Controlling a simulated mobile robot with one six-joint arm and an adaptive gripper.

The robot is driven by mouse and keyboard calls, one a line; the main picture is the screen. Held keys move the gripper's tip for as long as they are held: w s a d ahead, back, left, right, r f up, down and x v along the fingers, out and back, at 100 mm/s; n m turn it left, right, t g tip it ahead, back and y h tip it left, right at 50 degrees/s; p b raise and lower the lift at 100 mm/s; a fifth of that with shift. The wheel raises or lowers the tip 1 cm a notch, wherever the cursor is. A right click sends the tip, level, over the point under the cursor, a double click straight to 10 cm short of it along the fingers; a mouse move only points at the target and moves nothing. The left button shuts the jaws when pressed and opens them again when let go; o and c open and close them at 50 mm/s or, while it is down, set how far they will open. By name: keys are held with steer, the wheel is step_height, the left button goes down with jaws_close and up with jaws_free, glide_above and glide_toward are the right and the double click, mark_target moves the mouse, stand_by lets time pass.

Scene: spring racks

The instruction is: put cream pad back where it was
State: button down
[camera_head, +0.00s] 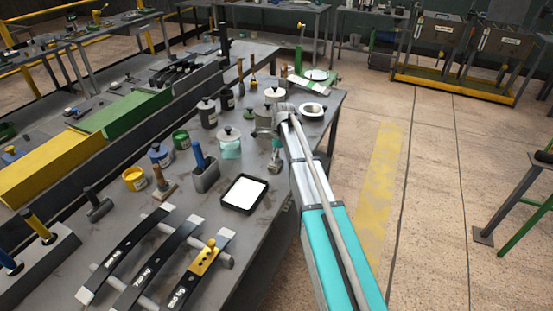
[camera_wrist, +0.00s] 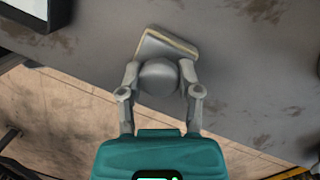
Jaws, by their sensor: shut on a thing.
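The cream pad (camera_wrist: 167,43) is a small block with a pale cream edge and a grey round knob, seen in the wrist view. My gripper (camera_wrist: 160,78) is shut around the knob, one finger on each side. The pad's lower part is partly hidden behind the knob. I cannot tell whether it touches the bench. In the head view my gripper (camera_head: 273,164) hangs over the bench's right side, beyond the black tray. The pad is too small to make out there.
A black tray with a white inside (camera_head: 243,193) lies nearer on the grey bench (camera_head: 225,240). Its corner shows in the wrist view (camera_wrist: 32,12). A lidded pale teal jar (camera_head: 230,147) and a grey holder (camera_head: 205,178) stand to the left. The bench edge is close on the right.

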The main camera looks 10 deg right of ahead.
mark_target(280, 160)
steer(key=shift+c, duration=1.4)
jaws_free()
steer(key=shift+r, duration=0.1)
step_height(280, 160, up, 12)
steer(key=d+p, duration=0.2)
steer(key=p, duration=1)
steer(key=shift+w, duration=0.3)
steer(key=shift+f, duration=0.2)
steer(key=s+a+n+h, duration=0.1)
steer(key=s+n+h, duration=0.1)
steer(key=s+n, duration=1.7)
steer(key=s, duration=1)
steer(key=shift+s+a+t, duration=0.3)
steer(key=shift+s+a, duration=0.05)
